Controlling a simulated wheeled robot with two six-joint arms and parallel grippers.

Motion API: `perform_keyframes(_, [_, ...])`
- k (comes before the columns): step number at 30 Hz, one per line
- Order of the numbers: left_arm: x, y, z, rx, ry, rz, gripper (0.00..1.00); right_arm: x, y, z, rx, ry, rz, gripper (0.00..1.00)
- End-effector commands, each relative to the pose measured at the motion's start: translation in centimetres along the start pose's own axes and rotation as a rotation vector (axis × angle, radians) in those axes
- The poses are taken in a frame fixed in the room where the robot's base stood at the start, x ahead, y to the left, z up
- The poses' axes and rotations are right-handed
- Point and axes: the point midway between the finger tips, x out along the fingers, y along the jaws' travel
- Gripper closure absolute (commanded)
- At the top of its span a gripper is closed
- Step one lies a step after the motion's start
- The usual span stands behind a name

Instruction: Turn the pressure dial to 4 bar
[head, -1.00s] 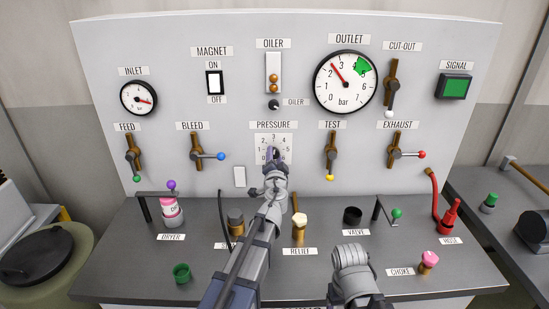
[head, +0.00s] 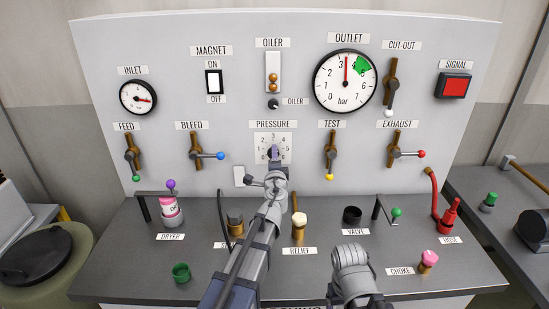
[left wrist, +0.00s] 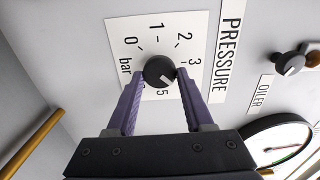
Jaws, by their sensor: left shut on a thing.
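The pressure dial is a small black round knob (left wrist: 158,70) on a white scale plate (left wrist: 118,35) marked in bar. In the head view the plate (head: 288,139) is at the panel's middle, under the PRESSURE label. My left gripper (left wrist: 160,76) has its two purple fingers shut on the knob from both sides; it also shows in the head view (head: 274,154). The knob's white mark points to the lower right in the wrist view, between 3 and 5. The 4 is hidden by a finger. My right gripper does not show, only part of that arm.
The outlet gauge (head: 345,82) needle stands between 3 and 4, left of the green zone. The signal lamp (head: 454,86) is red. The oiler knob (head: 273,105) is above the dial. The bleed lever (head: 207,155) and test lever (head: 330,155) flank it.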

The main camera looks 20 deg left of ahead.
Motion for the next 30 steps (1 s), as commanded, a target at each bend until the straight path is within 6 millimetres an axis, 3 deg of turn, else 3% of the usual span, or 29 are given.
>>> perform_keyframes(15, [-0.08,0.05,-0.04,0.016,0.001,0.000,1.00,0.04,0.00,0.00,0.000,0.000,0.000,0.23])
perform_keyframes(16, [-0.08,0.05,-0.04,0.016,0.001,0.000,0.47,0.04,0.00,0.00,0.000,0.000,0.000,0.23])
perform_keyframes(24, [-0.05,0.03,-0.02,0.016,0.001,0.000,0.19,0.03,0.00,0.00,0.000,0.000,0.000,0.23])
perform_keyframes(30, [-0.04,0.02,-0.01,0.016,0.000,0.000,0.19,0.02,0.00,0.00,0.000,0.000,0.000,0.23])
